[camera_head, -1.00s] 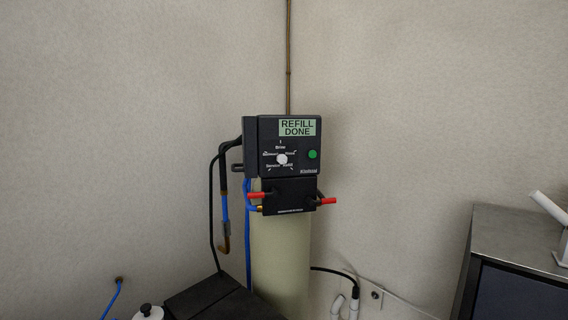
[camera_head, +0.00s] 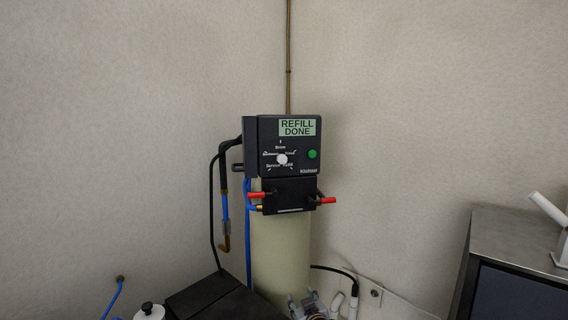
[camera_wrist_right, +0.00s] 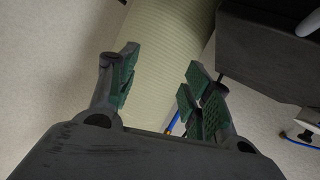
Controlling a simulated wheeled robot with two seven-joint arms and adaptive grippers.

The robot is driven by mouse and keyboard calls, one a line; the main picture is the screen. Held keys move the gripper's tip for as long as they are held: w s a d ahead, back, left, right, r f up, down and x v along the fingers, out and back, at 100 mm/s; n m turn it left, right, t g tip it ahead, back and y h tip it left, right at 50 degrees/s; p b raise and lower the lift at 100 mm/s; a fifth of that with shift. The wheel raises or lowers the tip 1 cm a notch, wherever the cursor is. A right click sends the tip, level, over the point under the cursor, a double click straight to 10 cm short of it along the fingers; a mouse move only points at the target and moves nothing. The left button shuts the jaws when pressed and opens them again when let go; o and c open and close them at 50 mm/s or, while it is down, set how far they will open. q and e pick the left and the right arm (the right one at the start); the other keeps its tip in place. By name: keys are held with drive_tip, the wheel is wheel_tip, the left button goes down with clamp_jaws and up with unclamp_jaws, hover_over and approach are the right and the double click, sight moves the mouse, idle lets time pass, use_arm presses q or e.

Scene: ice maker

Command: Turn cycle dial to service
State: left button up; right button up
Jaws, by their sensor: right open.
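The cycle dial (camera_head: 282,159) is a small white knob on the black control head (camera_head: 250,146) in the head view. Printed positions ring it, with "Service" at its lower left. A screen (camera_head: 297,128) above reads "REFILL DONE". My right gripper (camera_head: 305,304) shows at the bottom edge of the head view, in front of the tank's lower part and well below the dial. In the right wrist view my right gripper (camera_wrist_right: 158,88) is open and empty, its green-padded fingers apart, with the cream tank (camera_wrist_right: 165,50) beyond them. My left gripper is not in view.
A green button (camera_head: 312,154) sits right of the dial. Two red-handled valves (camera_head: 327,201) (camera_head: 257,195) stick out below. Blue and black hoses hang at the left. A dark metal-topped cabinet (camera_head: 515,235) stands at the right. The space before the control head is clear.

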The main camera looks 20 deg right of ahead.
wheel_tip(320, 180, up, 22)
drive_tip(key=a+t, duration=0.2)
drive_tip(key=t, duration=0.3)
drive_tip(key=t+y, duration=0.1)
drive_tip(key=t, duration=0.3)
approach(283, 160)
drive_tip(key=v, duration=0.5)
drive_tip(key=shift+s+r, duration=0.15)
drive_tip(key=shift+r, duration=0.05)
drive_tip(key=shift+p+x, duration=2.05)
drive_tip(key=shift+x, duration=3.5)
drive_tip(key=shift+f+p+x, duration=0.2)
drive_tip(key=shift+p+x, duration=0.2)
drive_tip(key=shift+x, duration=0.95)
